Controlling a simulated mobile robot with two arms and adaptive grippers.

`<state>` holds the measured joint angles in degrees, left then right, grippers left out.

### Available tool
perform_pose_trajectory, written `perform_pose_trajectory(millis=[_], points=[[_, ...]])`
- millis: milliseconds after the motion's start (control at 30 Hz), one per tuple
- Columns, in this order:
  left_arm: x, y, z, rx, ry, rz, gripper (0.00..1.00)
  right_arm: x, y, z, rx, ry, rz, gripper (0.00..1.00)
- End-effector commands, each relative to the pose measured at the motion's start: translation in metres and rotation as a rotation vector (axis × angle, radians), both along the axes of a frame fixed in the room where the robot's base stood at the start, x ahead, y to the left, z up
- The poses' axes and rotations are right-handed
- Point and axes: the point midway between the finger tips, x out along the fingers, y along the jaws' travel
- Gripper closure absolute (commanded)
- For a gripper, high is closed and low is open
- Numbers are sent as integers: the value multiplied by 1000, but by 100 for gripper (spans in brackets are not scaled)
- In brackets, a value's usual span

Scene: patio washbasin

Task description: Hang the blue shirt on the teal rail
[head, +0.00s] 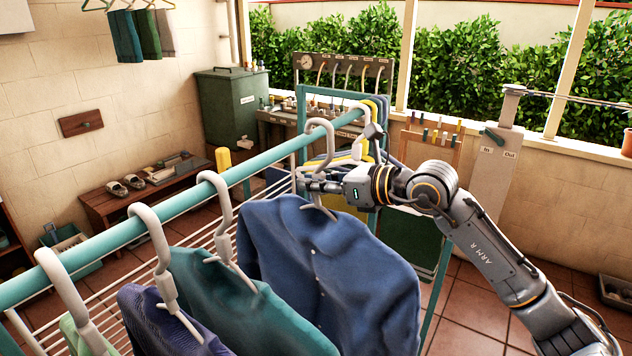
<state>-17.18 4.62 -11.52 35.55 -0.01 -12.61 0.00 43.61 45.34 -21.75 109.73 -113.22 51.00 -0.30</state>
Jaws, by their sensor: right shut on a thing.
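The blue shirt (325,262) hangs from a light hanger (319,124) whose hook arcs over the teal rail (262,172) toward its far end. I cannot tell whether the hook rests on the rail. My right gripper (312,184) reaches in from the right and is shut on the hanger just below the hook, above the collar. The shirt hangs down below it, its buttoned front facing me. My left gripper is not in view.
A teal shirt (240,312), a dark purple garment (168,325) and a green garment (85,338) hang on the rail nearer me. Yellow and dark garments (372,112) hang at its far end. A white wire rack (110,268) lies below. A bench (155,197) stands left.

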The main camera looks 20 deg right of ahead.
Motion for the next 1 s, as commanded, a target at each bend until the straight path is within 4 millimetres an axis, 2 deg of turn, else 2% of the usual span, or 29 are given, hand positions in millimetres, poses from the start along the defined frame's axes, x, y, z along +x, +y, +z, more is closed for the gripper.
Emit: perform_pose_trajectory(millis=[600, 1000], points=[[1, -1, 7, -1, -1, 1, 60, 29, 23, 2, -1, -6, 8, 100], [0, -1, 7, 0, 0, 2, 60, 33, 26, 1, -3, -5, 9, 100]])
